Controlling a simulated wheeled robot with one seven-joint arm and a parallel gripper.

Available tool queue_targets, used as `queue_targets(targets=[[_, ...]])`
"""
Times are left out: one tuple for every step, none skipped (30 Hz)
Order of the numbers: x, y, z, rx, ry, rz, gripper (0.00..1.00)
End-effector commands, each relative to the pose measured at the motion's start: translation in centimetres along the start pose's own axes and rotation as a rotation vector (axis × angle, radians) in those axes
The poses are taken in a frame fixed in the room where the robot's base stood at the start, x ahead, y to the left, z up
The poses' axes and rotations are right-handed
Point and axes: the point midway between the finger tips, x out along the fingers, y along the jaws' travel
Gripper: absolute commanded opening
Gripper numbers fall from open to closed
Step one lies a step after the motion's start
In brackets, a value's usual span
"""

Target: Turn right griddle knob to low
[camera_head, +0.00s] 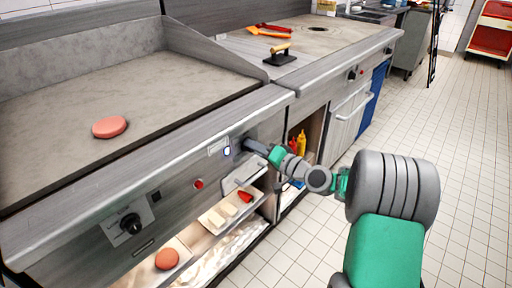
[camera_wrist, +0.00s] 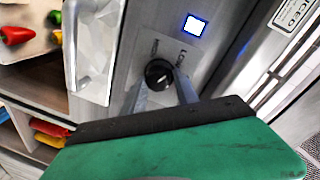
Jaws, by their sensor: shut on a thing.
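The right griddle knob (camera_wrist: 158,74) is round and black and sits on the steel front panel in the wrist view. A short pale mark shows on it, but I cannot read its setting clearly. My gripper (camera_wrist: 162,86) has one finger on each side of the knob and is shut on it. In the head view my gripper (camera_head: 243,149) reaches the right part of the griddle front and hides the knob. A small square light (camera_wrist: 195,25) near the knob glows white with a blue edge; it also shows in the head view (camera_head: 227,151).
The left griddle knob (camera_head: 130,223) and a red button (camera_head: 198,184) are on the same panel. A patty (camera_head: 109,127) lies on the griddle. Below are open shelves with food trays, and a metal handle (camera_wrist: 72,45) is close left of my gripper. The tiled floor at right is clear.

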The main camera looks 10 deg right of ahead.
Motion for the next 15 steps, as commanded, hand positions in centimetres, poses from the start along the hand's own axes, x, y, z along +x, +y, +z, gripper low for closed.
queue_targets(targets=[[0.01, 0.16, -0.26, -0.005, 0.006, 0.004, 0.0], [0.01, 0.16, -0.25, -0.005, 0.006, 0.004, 0.0], [0.01, 0.16, -0.24, -0.005, 0.006, 0.004, 0.0], [0.01, 0.16, -0.24, -0.005, 0.006, 0.004, 0.0], [0.01, 0.16, -0.23, -0.005, 0.006, 0.004, 0.0], [0.01, 0.16, -0.23, -0.005, 0.006, 0.004, 0.37], [0.01, 0.15, -0.22, -0.005, 0.006, 0.004, 0.4], [0.01, 0.13, -0.2, -0.005, 0.005, 0.004, 0.42], [0.02, 0.11, -0.18, -0.005, 0.005, 0.003, 0.46], [0.03, 0.09, -0.15, -0.004, 0.004, 0.003, 0.48], [0.04, 0.08, -0.12, -0.004, 0.003, 0.002, 0.51], [0.04, 0.06, -0.1, -0.004, 0.003, 0.002, 0.54], [0.04, 0.05, -0.07, -0.004, 0.002, 0.002, 0.55], [0.04, 0.04, -0.06, -0.003, 0.002, 0.001, 0.55], [0.04, 0.03, -0.04, -0.003, 0.001, 0.001, 0.55]])
